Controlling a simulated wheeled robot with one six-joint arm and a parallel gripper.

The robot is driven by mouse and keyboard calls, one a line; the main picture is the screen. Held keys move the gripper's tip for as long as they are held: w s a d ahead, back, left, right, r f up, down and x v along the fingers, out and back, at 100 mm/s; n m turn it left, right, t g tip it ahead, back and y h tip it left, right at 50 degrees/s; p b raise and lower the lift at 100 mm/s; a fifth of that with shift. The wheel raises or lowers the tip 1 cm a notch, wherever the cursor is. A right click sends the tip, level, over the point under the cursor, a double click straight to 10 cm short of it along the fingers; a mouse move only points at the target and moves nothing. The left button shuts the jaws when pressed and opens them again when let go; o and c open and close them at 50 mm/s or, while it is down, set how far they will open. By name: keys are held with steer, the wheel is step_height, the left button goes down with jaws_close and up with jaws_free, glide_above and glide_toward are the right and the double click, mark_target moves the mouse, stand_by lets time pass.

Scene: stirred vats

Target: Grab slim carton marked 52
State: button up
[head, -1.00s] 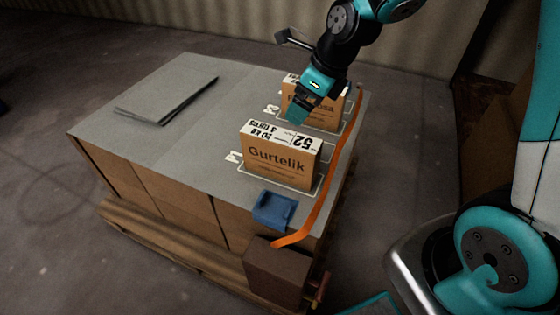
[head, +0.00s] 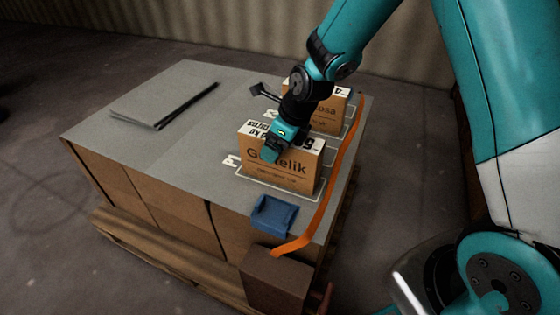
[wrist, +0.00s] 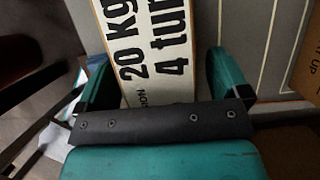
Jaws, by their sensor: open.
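The slim carton marked 52 (head: 290,177) stands upright on the grey top of the pallet stack, with "Gurtelik" on its front face. My gripper (head: 271,155) is open at this carton and covers part of its top label and front lettering in the head view. In the wrist view the carton's white top label (wrist: 160,45), reading "20 kg" and "4 tur", lies between the open fingers of my gripper (wrist: 160,85). I cannot tell whether the fingers touch the carton.
A second carton (head: 328,112) stands just behind, partly hidden by my arm. A blue holder (head: 273,214) and an orange strap (head: 325,205) are near the front right edge. Flat grey sheets (head: 160,108) lie at the back left. The left middle of the grey top (head: 170,150) is clear.

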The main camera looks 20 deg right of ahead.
steer(key=shift+f, duration=0.1)
steer(key=shift+c, duration=0.2)
steer(key=c, duration=1.5)
